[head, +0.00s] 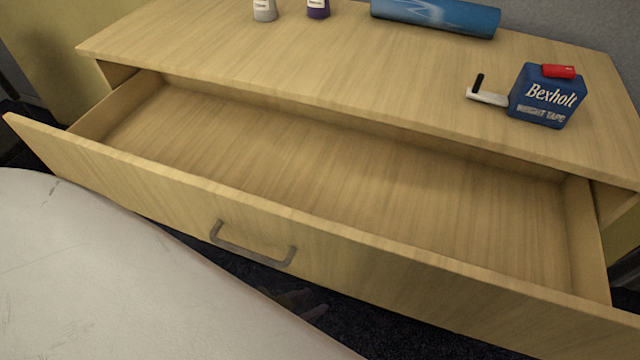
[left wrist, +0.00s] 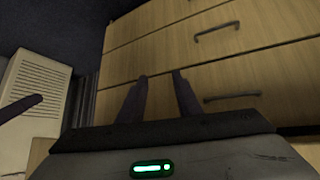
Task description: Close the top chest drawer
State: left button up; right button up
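The top drawer (head: 330,175) of the light wood chest (head: 300,50) is pulled well out and looks empty inside. Its front carries a grey bar handle (head: 252,250). My left gripper (head: 305,300) shows only dimly in the head view, low in the shadow beyond the drawer front, to the lower right of the handle. In the left wrist view its two dark fingers (left wrist: 160,95) stand apart with nothing between them. They point toward chest drawer fronts with bar handles (left wrist: 217,30). I see no contact with the chest. My right gripper is not in view.
On the chest top stand a blue tape box (head: 546,98) with a red item on it, a blue rolled cylinder (head: 436,14), and two small bottles (head: 265,10), one white and one purple. Dark floor (head: 390,330) shows below the drawer front.

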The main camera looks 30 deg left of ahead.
aim_at(494, 248)
jog(key=z, duration=0.25)
jog(key=k, duration=0.65)
jog(key=u, duration=1.1)
jog(key=i, duration=0.5)
jog(key=z, duration=0.8)
jog(key=k, duration=0.4)
jog(key=u, duration=0.95)
jog(key=i, duration=0.3)
jog(key=z, duration=0.05)
